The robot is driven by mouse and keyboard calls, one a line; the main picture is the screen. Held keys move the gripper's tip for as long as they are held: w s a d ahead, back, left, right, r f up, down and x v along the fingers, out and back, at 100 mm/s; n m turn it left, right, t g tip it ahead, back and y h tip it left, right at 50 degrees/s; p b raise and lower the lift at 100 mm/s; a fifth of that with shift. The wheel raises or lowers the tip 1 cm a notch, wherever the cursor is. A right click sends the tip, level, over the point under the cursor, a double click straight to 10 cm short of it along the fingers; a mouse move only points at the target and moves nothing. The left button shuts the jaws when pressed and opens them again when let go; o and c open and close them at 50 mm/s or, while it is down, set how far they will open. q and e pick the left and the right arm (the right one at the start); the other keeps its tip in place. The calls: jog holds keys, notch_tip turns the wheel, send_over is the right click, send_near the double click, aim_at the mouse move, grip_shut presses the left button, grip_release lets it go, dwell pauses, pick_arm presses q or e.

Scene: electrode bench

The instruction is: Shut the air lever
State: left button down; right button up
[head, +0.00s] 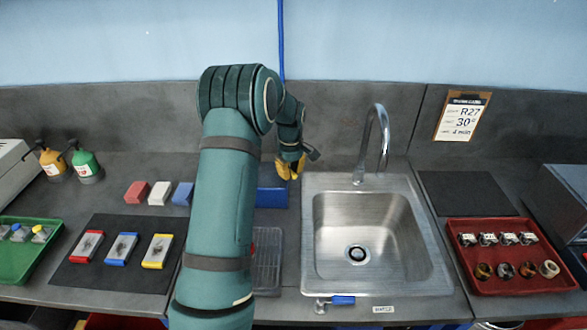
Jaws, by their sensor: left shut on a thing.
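My left gripper (290,168) has yellow fingers and is at the back of the bench, just left of the sink and above a blue box (272,196). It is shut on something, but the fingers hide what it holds. A blue hose (281,40) runs down the wall and passes behind my left arm above the gripper. I cannot make out the air lever; the arm and gripper cover that area. A blue lever (343,300) lies sideways on a valve at the sink's front edge, near a small label. My right gripper is not in view.
The steel sink (330,270) with its tall faucet (377,130) stands right of my arm. A red tray (462,283) of small parts is at right. Coloured blocks and a dark mat (110,275) lie left, with a green tray (30,262) and pump bottles beyond.

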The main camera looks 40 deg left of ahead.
aim_at(279, 181)
pick_arm(q)
jog(key=m, duration=0.1)
jog(key=s+m, duration=0.1)
jog(key=m, duration=0.1)
jog(key=s+m, duration=0.1)
jog(key=shift+a+f+m, duration=0.15)
jog(key=shift+a+m, duration=0.15)
jog(key=shift+s+a+m, duration=0.25)
jog(key=shift+s+m, duration=0.1)
jog(key=shift+m, duration=0.55)
jog(key=shift+s+a+m, duration=0.25)
jog(key=shift+s+m, duration=0.05)
jog(key=shift+m, duration=0.6)
jog(key=c, duration=0.9)
grip_release()
jog(key=shift+a, duration=0.1)
jog(key=shift+r, duration=0.2)
notch_tip(279, 181, up, 12)
jog(key=shift+f, duration=0.15)
